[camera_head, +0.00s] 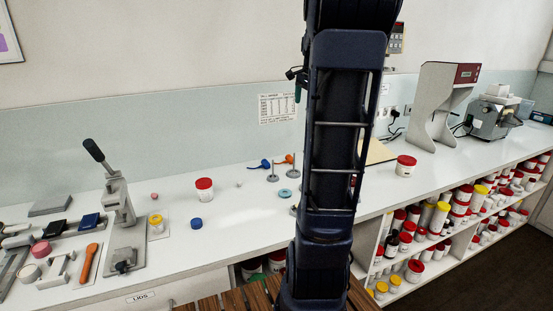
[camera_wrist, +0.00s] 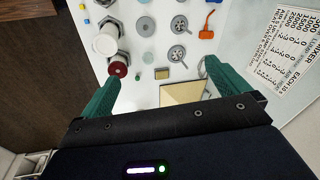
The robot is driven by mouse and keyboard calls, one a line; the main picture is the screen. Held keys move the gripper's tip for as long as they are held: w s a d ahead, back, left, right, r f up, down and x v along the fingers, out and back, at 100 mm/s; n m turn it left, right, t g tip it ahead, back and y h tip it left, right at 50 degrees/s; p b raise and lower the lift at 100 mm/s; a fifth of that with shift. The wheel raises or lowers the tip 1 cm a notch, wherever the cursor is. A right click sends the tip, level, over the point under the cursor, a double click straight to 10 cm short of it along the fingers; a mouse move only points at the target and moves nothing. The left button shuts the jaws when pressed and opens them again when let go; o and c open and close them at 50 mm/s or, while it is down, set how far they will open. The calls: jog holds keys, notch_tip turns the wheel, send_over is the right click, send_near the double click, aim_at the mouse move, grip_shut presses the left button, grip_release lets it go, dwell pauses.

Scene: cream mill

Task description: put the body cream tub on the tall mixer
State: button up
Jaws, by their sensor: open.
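Two white tubs with red lids stand upright on the counter in the head view: one left of my arm (camera_head: 204,190), one right of it (camera_head: 405,166). I cannot read which is the body cream tub. The tall mixer (camera_head: 436,105) is a tall grey machine with a red panel, standing behind and right of the right tub. In the wrist view my gripper (camera_wrist: 162,68) is open and empty, its green fingers apart above the counter. A white round thing (camera_wrist: 105,42) and a dark red one (camera_wrist: 118,68) lie near the left finger.
A grey press (camera_head: 120,215) and small tools fill the counter's left. Metal stirrer discs (camera_wrist: 177,53) and a cream board (camera_wrist: 183,93) lie below my gripper. Another grey machine (camera_head: 492,112) stands right of the mixer. Shelves below hold many tubs. The counter's left-centre has free room.

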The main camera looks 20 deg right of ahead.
jog(key=s+a+f+n+t, duration=0.1)
jog(key=s+a+f+n, duration=0.3)
jog(key=s+a+n, duration=0.3)
jog(key=s+a+f+n+t, duration=0.1)
jog(key=s+a+f+n, duration=0.3)
jog(key=s+a+n, duration=0.4)
jog(key=s+a, duration=0.6)
jog(key=shift+s+a+f+y, duration=0.25)
jog(key=shift+a+y, duration=0.05)
jog(key=shift+a, duration=0.1)
